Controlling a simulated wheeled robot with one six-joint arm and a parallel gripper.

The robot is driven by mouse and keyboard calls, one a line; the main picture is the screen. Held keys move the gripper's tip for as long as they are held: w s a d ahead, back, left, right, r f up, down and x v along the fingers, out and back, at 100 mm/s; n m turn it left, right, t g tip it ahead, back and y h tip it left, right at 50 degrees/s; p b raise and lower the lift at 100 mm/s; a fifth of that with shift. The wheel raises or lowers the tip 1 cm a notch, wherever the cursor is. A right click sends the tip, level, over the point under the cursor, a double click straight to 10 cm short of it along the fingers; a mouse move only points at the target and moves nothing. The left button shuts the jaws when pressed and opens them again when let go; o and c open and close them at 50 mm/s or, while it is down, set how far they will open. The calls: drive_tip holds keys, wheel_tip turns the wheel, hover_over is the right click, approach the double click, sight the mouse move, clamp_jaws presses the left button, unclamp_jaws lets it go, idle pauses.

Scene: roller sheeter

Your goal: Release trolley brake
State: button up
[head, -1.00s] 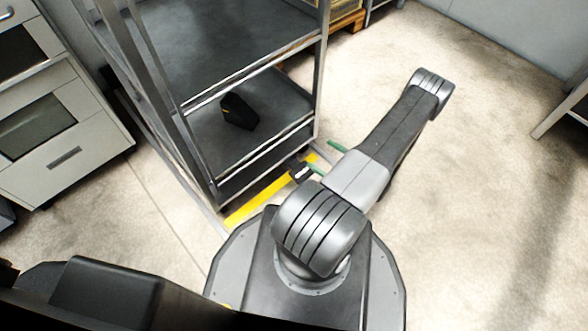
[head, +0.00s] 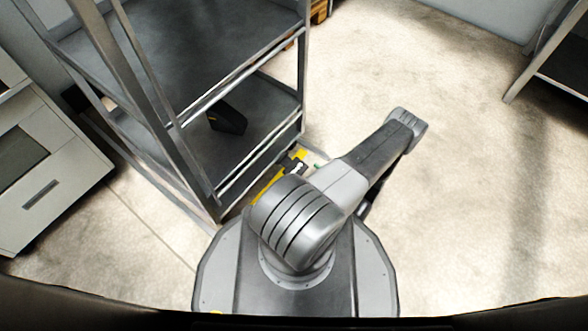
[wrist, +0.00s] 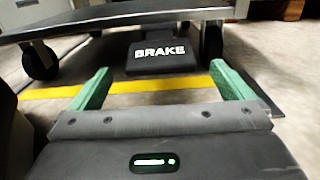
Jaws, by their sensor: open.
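The trolley is a grey metal rack with shelves; its frame (head: 303,80) stands at upper left in the head view. In the wrist view its lower deck edge (wrist: 115,13) runs across the top. A black pedal marked BRAKE (wrist: 160,57) hangs below the deck, upper middle of the wrist view. A small dark part with a white mark, seemingly this pedal, shows at the trolley's near foot in the head view (head: 297,164). My gripper (wrist: 160,68) is open and empty, its green fingers apart on either side of the pedal, which lies ahead of them. My arm mostly hides it in the head view.
Black casters (wrist: 211,43) stand under the deck. A yellow floor stripe (wrist: 140,89) runs beneath the pedal. A dark object (head: 228,120) lies on the trolley's lower shelf. A drawer cabinet (head: 40,170) stands at left. The floor (head: 450,200) at right is clear.

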sight(301, 172)
drive_tip(key=b+x, duration=0.1)
drive_tip(key=x, duration=0.6)
drive_tip(key=shift+w+a, duration=0.25)
drive_tip(key=shift+a, duration=0.05)
drive_tip(key=c, duration=1.3)
drive_tip(key=shift+r+g+h+p, duration=1.1)
drive_tip(key=shift+r+h+p, duration=0.15)
drive_tip(key=shift+h, duration=0.25)
drive_tip(key=shift+a+r+g+h+p, duration=0.1)
drive_tip(key=shift+r+g+h+p, duration=0.55)
drive_tip(key=shift+g+h+p, duration=0.5)
drive_tip(key=shift+w+h, duration=0.1)
drive_tip(key=shift+h, duration=0.15)
drive_tip(key=o, duration=1.3)
drive_tip(key=shift+r, duration=0.1)
